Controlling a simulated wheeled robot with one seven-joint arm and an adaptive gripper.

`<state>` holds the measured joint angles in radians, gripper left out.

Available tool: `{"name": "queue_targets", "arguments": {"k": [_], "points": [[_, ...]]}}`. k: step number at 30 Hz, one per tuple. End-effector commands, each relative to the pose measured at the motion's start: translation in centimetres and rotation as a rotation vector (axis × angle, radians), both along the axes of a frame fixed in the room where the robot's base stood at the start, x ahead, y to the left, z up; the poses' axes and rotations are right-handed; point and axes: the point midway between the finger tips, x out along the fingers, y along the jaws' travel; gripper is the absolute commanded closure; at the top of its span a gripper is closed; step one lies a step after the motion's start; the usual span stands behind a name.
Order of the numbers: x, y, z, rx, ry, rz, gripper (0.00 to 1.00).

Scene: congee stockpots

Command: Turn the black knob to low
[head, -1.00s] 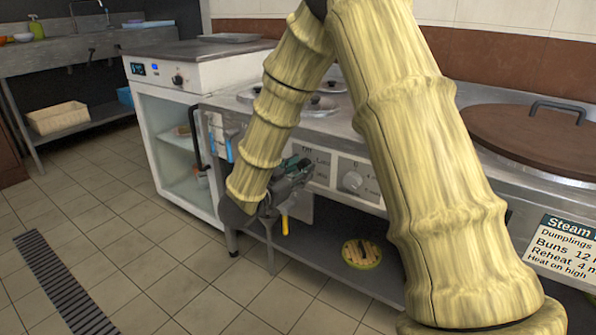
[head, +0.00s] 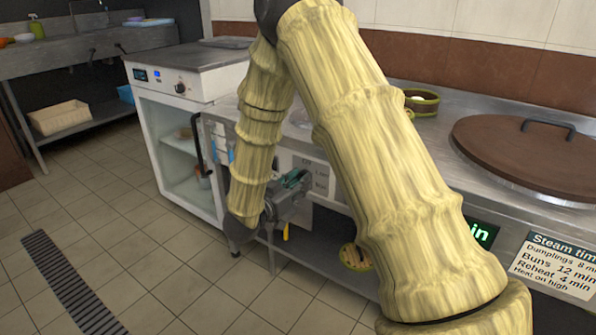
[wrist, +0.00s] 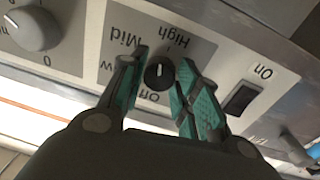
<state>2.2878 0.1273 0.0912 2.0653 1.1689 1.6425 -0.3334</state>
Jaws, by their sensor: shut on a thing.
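The black knob (wrist: 158,76) sits on a grey dial plate with the words Off, Mid and High, which read upside down in the wrist view. A word ending in w is partly hidden behind the left finger. A pale mark shows on the knob's face; exactly which word it points to is hard to tell. My gripper (wrist: 160,88) has one teal-padded finger on each side of the knob and is shut on it. In the head view my gripper (head: 290,192) is at the front panel, and the knob is hidden there.
In the head view, a brown lid (head: 535,150) and a green-rimmed steamer (head: 424,106) are on the counter. Tiled floor (head: 150,255) lies open at left.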

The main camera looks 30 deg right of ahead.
Motion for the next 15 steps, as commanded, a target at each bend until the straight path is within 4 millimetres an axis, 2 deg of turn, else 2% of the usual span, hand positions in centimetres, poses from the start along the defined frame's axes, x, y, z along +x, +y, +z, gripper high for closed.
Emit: {"name": "queue_targets", "arguments": {"k": [1, 15], "points": [[-0.14, 0.02, 0.56, -0.01, 0.029, 0.0, 0.92], [-0.22, 0.01, 0.43, -0.119, 0.296, -0.001, 0.92]]}}
